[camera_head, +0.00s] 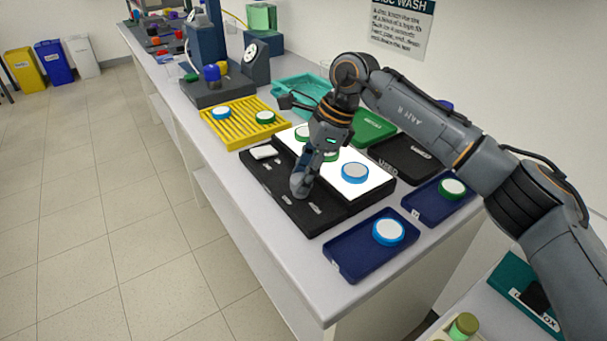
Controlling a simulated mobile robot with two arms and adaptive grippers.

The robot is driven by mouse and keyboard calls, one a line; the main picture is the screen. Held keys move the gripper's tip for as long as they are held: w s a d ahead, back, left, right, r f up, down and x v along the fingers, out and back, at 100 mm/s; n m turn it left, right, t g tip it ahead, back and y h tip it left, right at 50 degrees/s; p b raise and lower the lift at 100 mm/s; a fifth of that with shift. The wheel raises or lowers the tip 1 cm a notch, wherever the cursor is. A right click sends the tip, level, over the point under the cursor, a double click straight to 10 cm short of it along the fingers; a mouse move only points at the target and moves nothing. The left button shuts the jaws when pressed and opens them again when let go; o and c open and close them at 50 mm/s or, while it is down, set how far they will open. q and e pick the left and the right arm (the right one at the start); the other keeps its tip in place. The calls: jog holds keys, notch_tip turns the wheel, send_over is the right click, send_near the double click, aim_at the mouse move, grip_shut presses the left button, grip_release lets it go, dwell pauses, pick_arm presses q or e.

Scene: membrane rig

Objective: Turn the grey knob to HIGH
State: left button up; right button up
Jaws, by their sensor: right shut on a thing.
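The black panel (258,180) is the front part of a dark unit on the bench, with small light labels too small to read. My right gripper (300,185) reaches down onto the panel from above and is shut on the grey knob. The gripper's fingers largely hide the knob, so I cannot tell where it points. A white switch or pad (265,152) sits at the panel's left end. My left gripper is not in view.
Behind the panel is a lit white plate (372,184) with blue- and green-rimmed discs. A yellow rack (238,138) stands to the left. Blue trays (345,262) with discs lie to the right. A narrow bare bench strip (265,230) runs in front.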

jog(key=n+g, duration=0.1)
jog(key=n, duration=0.1)
jog(key=n+g+h+p, duration=0.1)
jog(key=n, duration=0.2)
jog(key=shift+w, duration=0.15)
jog(key=shift+n, duration=0.4)
jog(key=o, duration=1.1)
jog(key=shift+o, duration=0.2)
jog(key=v, duration=1.2)
jog(key=shift+f, duration=0.1)
